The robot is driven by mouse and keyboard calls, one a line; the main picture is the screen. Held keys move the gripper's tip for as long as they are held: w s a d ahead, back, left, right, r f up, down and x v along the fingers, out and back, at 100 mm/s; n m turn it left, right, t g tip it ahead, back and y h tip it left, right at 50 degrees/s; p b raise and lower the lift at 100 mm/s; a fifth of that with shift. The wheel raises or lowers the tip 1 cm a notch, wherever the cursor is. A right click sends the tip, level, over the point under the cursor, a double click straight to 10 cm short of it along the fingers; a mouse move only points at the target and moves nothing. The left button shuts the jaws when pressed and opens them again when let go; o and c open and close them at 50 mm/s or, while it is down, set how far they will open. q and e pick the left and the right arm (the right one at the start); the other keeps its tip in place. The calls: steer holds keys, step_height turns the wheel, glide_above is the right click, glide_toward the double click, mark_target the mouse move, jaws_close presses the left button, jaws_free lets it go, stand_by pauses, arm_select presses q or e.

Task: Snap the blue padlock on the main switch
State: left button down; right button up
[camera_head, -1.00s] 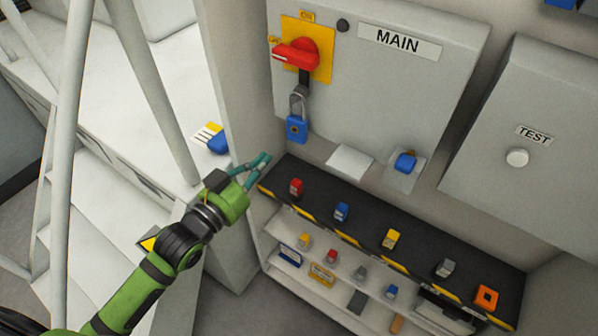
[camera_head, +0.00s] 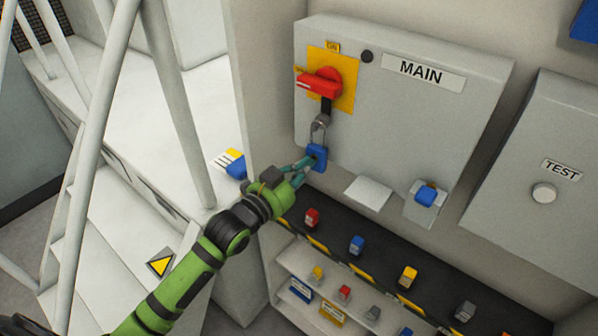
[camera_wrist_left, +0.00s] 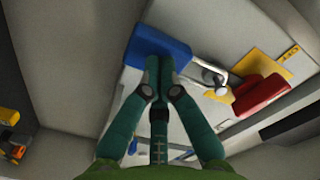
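The blue padlock (camera_head: 316,157) hangs upright by its grey shackle below the red main switch handle (camera_head: 321,84) on the yellow plate. The shackle appears hooked at the dark tab under the handle; I cannot tell whether it is locked. My left gripper (camera_head: 307,166) is at the padlock's lower part. In the left wrist view the fingertips of the left gripper (camera_wrist_left: 160,66) are nearly together and overlap the padlock's blue body (camera_wrist_left: 150,48). They look shut, with no clear sign that the body is between them. The red handle (camera_wrist_left: 262,93) shows to the right. My right gripper is not in view.
A black shelf (camera_head: 385,262) with several small coloured locks is below the MAIN box (camera_head: 395,125). Another blue piece (camera_head: 425,196) is at the box's lower right. The TEST box (camera_head: 535,165) stands to the right. White railings (camera_head: 175,105) are on the left.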

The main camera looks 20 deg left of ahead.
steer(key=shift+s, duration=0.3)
arm_select(q)
steer(key=shift+w+d, duration=0.1)
steer(key=shift+w, duration=0.2)
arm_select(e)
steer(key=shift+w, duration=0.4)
arm_select(q)
steer(key=shift+r, duration=0.3)
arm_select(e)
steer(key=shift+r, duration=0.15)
arm_select(q)
steer(key=p+v, duration=0.1)
steer(key=v, duration=1.3)
steer(key=shift+s+p, duration=0.2)
steer(key=shift+p, duration=0.2)
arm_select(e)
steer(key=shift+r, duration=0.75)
